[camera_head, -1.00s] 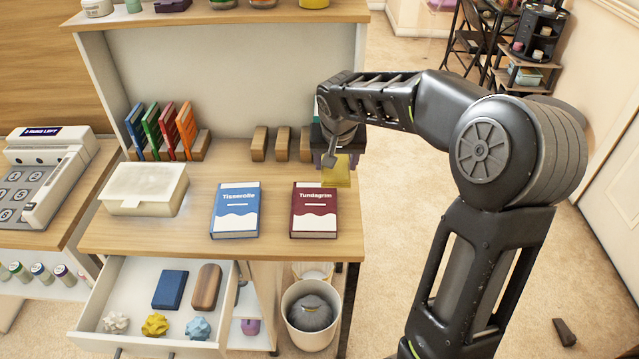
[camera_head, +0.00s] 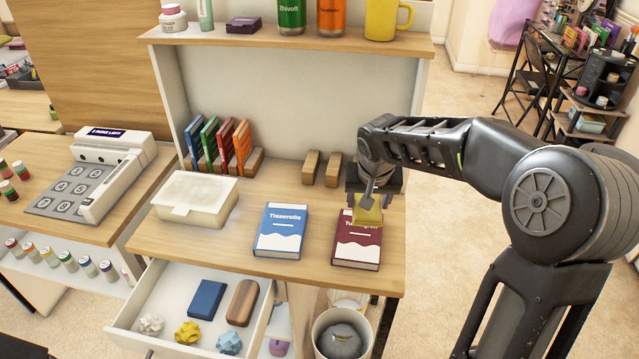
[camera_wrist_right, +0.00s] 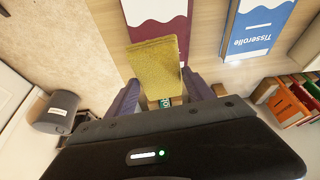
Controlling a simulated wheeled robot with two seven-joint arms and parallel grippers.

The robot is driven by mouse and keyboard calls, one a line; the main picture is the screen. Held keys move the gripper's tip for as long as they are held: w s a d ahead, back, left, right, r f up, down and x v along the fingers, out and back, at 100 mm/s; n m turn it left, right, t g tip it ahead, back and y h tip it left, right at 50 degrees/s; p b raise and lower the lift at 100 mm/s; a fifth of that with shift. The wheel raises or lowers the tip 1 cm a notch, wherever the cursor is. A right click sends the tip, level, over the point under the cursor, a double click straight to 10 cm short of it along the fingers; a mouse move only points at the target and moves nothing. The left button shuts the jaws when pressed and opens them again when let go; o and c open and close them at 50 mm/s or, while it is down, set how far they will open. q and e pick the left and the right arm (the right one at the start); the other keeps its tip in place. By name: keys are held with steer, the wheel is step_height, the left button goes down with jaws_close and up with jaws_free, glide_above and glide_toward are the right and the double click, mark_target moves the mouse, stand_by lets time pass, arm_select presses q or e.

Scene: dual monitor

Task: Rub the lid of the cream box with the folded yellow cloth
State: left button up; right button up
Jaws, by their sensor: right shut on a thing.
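The cream box (camera_head: 196,199) sits shut on the left part of the wooden desk. My right gripper (camera_head: 369,198) is shut on the folded yellow cloth (camera_head: 368,211). It holds the cloth over the upper part of the dark red book, to the right of the box. In the right wrist view the cloth (camera_wrist_right: 155,66) sticks out between the two fingers (camera_wrist_right: 160,92), with the red book beyond it. I cannot tell how high the cloth is above the book. My left gripper is in neither view.
A blue book (camera_head: 281,230) lies between the box and the dark red book (camera_head: 357,250). Upright coloured books (camera_head: 222,147) stand behind the box. An open drawer (camera_head: 180,338) juts out below. A shelf (camera_head: 290,44) with bottles and a yellow mug overhangs the back.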

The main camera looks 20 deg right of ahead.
steer(key=a+f+n, duration=0.1)
steer(key=a+n, duration=0.1)
steer(key=a, duration=0.4)
steer(key=a+f+n+y, duration=0.1)
steer(key=a+f+n, duration=0.1)
steer(key=a, duration=0.4)
steer(key=a+f+n+y, duration=0.1)
steer(key=a+f, duration=0.1)
steer(key=a, duration=0.4)
steer(key=shift+a+f+n, duration=0.1)
steer(key=shift+a+n, duration=0.2)
steer(key=shift+n, duration=0.1)
steer(key=shift+t, duration=0.3)
